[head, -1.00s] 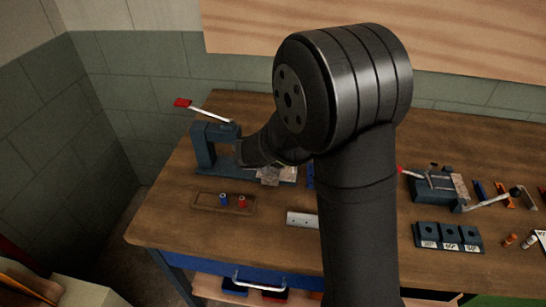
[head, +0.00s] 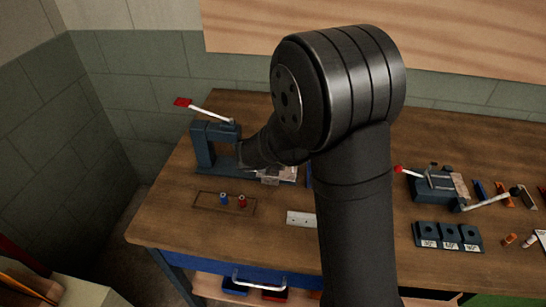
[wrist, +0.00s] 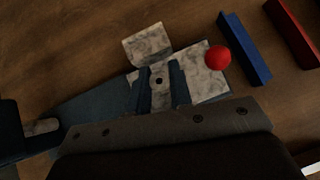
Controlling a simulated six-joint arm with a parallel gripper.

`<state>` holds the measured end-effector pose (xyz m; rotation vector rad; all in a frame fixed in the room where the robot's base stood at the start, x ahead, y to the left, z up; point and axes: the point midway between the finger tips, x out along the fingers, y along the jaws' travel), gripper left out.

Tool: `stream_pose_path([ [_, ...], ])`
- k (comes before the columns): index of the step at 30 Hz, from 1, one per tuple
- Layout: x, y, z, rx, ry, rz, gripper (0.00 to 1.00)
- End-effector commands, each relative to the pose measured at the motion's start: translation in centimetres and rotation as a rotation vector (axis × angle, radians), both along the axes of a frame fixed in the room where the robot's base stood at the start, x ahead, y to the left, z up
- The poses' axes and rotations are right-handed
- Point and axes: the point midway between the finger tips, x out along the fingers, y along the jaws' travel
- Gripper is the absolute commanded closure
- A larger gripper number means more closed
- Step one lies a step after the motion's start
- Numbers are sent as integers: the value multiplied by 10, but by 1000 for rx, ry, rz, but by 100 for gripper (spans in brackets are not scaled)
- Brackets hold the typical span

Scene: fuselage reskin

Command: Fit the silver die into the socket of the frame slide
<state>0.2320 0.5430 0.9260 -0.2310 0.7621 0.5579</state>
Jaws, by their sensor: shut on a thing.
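The silver die (wrist: 158,96), a mottled block with a small dark hole, is between the two dark blue fingers of my gripper (wrist: 160,68) in the wrist view. The fingers are shut on it. The frame slide (wrist: 205,72) is a mottled silver piece with a red knob, beside and partly behind the right finger. In the head view the slide (head: 288,175) lies at the right end of the blue press frame (head: 204,150), by my gripper (head: 266,168). The socket is hidden by my fingers and the die, so I cannot tell whether the die sits in it.
Another mottled silver piece (wrist: 147,45) sits just beyond the fingers. A blue bar (wrist: 244,48) and a red bar (wrist: 293,30) lie at upper right. A tray with blue and red pegs (head: 207,204) and a pale plate (head: 301,219) are in front. A clamp fixture (head: 432,190) stands right.

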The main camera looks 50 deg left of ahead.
Motion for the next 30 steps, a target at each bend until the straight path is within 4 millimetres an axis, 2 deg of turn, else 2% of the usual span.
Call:
stream_pose_path([
  [9, 0, 0, -9, -1, 0, 1, 100],
  [10, 0, 0, -8, -1, 0, 1, 75],
  [13, 0, 0, -8, 0, 0, 0, 55],
  [23, -1, -1, -7, 0, 0, 0, 55],
  [30, -18, -11, 14, 4, 0, 2, 55],
])
